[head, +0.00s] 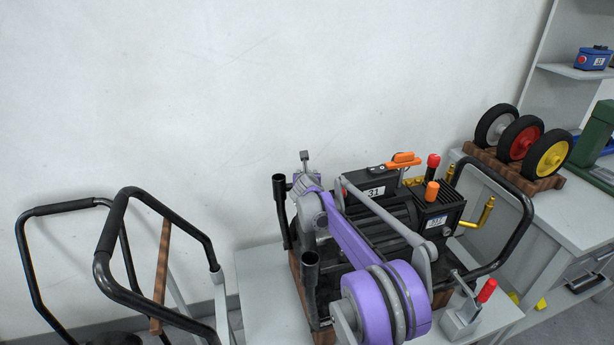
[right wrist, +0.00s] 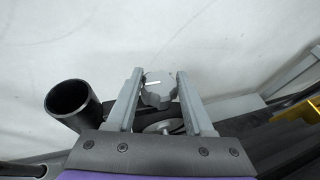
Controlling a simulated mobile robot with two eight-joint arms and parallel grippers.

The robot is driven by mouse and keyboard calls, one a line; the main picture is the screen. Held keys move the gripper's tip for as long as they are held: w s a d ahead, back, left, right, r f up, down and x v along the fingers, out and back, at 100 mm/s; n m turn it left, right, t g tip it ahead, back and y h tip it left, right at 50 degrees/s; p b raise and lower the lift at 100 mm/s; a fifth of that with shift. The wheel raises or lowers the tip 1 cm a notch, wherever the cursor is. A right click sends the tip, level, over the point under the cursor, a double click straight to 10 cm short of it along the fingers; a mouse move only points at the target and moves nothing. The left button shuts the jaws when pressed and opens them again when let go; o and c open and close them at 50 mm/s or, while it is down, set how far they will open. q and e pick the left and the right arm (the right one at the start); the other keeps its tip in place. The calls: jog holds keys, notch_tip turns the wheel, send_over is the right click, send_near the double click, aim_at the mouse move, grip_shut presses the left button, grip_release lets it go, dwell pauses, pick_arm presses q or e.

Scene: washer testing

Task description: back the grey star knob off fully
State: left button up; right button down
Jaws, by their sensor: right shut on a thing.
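The grey star knob (right wrist: 158,90) shows in the right wrist view, with a short white line on its face running almost level. My right gripper (right wrist: 159,76) is shut on it, with one grey finger on each side. A round light-grey part (right wrist: 163,127) and dark metal show below the knob, partly hidden by my gripper body. In the head view my right arm, purple and grey, reaches over the machine with the number 31 plate (head: 376,191); the knob cannot be made out there. My left gripper is not in view.
An open black tube end (right wrist: 72,103) stands close left of my right gripper. A black tube handle (head: 525,225) rises at the machine's right. An orange lever (head: 403,160) is on top. Three wheels (head: 520,137) stand on a wooden rack on the right bench. A black-framed cart handle (head: 105,235) stands left.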

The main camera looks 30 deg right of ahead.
jog(key=shift+c, duration=1.4)
grip_release()
jog(key=v, duration=1.1)
jog(key=shift+a, duration=0.1)
